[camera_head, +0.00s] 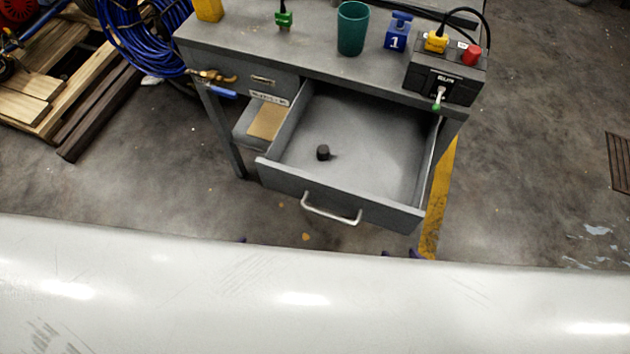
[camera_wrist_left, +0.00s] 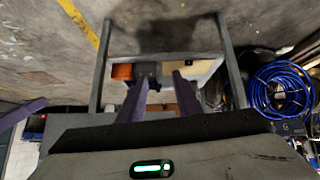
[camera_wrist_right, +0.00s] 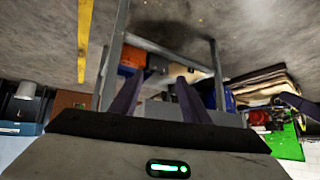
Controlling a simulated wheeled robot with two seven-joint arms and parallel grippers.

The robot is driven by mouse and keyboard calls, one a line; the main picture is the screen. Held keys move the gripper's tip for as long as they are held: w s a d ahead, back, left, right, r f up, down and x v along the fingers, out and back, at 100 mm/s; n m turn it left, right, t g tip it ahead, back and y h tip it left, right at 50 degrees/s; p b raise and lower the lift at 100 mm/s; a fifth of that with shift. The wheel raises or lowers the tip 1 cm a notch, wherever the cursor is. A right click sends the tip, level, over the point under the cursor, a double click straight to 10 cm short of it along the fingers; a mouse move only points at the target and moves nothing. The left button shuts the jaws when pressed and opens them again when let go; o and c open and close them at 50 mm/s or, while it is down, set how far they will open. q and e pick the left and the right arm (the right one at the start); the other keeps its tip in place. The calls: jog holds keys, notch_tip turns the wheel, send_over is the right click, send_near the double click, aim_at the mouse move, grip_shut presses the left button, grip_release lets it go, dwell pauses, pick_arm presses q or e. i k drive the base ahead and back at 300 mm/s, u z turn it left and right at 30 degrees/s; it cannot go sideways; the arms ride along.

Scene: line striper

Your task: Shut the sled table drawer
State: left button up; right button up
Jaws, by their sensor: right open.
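The grey sled table (camera_head: 330,60) has its wide drawer (camera_head: 340,205) pulled far out towards me. The drawer has a silver bar handle (camera_head: 332,213) on its front, and a small black knob-like object (camera_head: 323,152) lies inside. Purple fingertips of my left gripper (camera_head: 243,240) and right gripper (camera_head: 400,254) just show below the drawer front, apart from it. A pale surface hides the rest of both arms. In the left wrist view my left gripper (camera_wrist_left: 160,78) is open and empty. In the right wrist view my right gripper (camera_wrist_right: 160,78) is open and empty.
On the tabletop stand a green cup (camera_head: 352,28), a blue block marked 1 (camera_head: 397,33) and a black control box (camera_head: 445,75). A lower shelf holds an orange object (camera_wrist_left: 122,72). Blue hose (camera_head: 145,40) and wood planks (camera_head: 40,90) lie left.

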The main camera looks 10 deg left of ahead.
aim_at(376, 172)
jog(key=k, duration=0.5)
jog(key=u, duration=0.9)
jog(key=k, duration=0.7)
jog(key=z, duration=1.35)
